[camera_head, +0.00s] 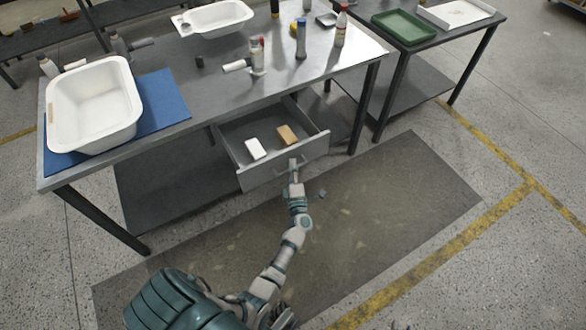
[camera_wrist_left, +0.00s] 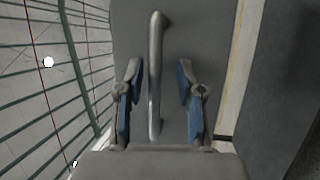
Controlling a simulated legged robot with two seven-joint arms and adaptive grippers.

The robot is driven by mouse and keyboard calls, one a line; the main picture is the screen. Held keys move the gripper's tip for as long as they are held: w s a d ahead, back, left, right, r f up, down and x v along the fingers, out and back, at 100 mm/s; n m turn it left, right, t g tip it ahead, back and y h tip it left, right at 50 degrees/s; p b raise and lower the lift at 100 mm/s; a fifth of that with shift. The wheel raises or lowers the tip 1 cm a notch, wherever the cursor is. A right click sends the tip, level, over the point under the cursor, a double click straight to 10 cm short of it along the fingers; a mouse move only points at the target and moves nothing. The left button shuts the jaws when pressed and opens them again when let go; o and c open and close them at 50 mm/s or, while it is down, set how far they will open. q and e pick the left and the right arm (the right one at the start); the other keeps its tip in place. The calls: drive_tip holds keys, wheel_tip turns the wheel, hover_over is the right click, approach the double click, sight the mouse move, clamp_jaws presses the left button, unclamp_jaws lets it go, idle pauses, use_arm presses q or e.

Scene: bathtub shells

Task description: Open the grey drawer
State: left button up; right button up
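The grey drawer (camera_head: 262,165) is pulled out from under the workbench, and its inside shows in the head view. It holds a white block (camera_head: 255,149) and a tan block (camera_head: 287,135). My left gripper (camera_head: 294,163) is at the drawer front. In the left wrist view, the upright-looking metal handle (camera_wrist_left: 156,75) stands between the two blue-padded fingers of my left gripper (camera_wrist_left: 160,90). The fingers are apart, with gaps on both sides of the handle. The drawer front (camera_wrist_left: 205,35) lies behind it.
The workbench (camera_head: 205,90) carries a white tub (camera_head: 95,103) on a blue mat (camera_head: 165,105), a second white basin (camera_head: 216,18) and several bottles. A second table with a green tray (camera_head: 404,27) stands at right. The dark floor mat (camera_head: 400,200) before the drawer is mostly clear.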

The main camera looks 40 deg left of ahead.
use_arm(q)
drive_tip(key=shift+d, duration=0.1)
drive_tip(key=v, duration=1.2)
drive_tip(key=shift+f, duration=0.1)
